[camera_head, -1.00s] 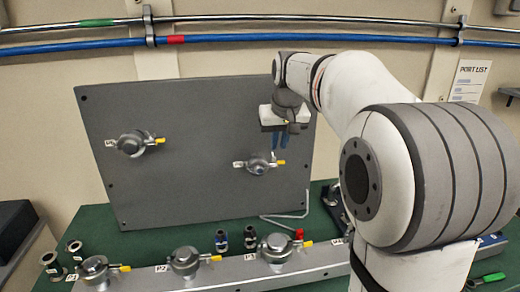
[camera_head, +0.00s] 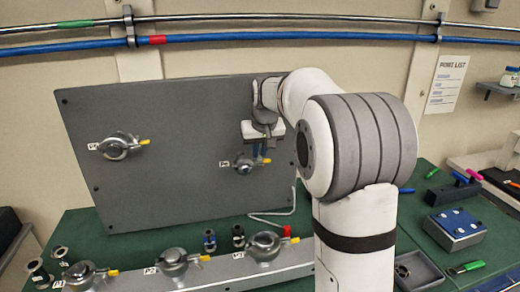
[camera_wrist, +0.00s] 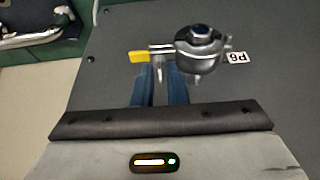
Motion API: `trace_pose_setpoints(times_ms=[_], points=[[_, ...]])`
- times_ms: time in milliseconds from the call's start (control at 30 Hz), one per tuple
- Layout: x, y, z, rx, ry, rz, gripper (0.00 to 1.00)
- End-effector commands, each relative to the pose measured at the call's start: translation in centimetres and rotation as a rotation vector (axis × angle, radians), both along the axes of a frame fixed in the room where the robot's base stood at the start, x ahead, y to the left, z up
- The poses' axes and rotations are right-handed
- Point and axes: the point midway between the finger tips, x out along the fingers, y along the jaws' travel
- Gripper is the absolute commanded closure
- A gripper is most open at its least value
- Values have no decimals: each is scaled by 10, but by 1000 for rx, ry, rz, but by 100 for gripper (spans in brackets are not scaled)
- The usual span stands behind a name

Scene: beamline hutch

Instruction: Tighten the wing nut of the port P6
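The P6 port (camera_head: 244,165) is a round metal clamp on the upright grey panel, right of its middle. In the wrist view the P6 port (camera_wrist: 200,48) sits at the top centre, with its label upside down to the right. Its wing nut (camera_wrist: 138,57) has a yellow end pointing left. My gripper (camera_wrist: 162,72) has two blue fingers, apart, just below the wing nut's bar in the picture. In the head view my gripper (camera_head: 258,156) hangs at the wing nut's yellow end (camera_head: 267,161). I cannot tell whether the fingers touch it.
Another clamp (camera_head: 120,146) is on the panel's left. Several clamps with yellow ends stand on a grey rail (camera_head: 215,272) in front. A bent metal rod (camera_head: 272,217) lies by the panel's foot. A blue-topped block (camera_head: 455,222) and a grey tray (camera_head: 418,270) are on the right.

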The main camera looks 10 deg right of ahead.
Motion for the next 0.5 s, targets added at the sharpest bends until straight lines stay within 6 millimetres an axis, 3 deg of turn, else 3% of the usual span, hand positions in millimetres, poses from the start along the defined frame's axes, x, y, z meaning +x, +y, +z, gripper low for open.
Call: trace_pose_setpoints(times_ms=[100, 267, 500], points=[[0, 0, 0, 0, 0, 0, 87], [0, 0, 0, 0, 0, 0, 100], [0, 0, 0, 0, 0, 0, 100]])
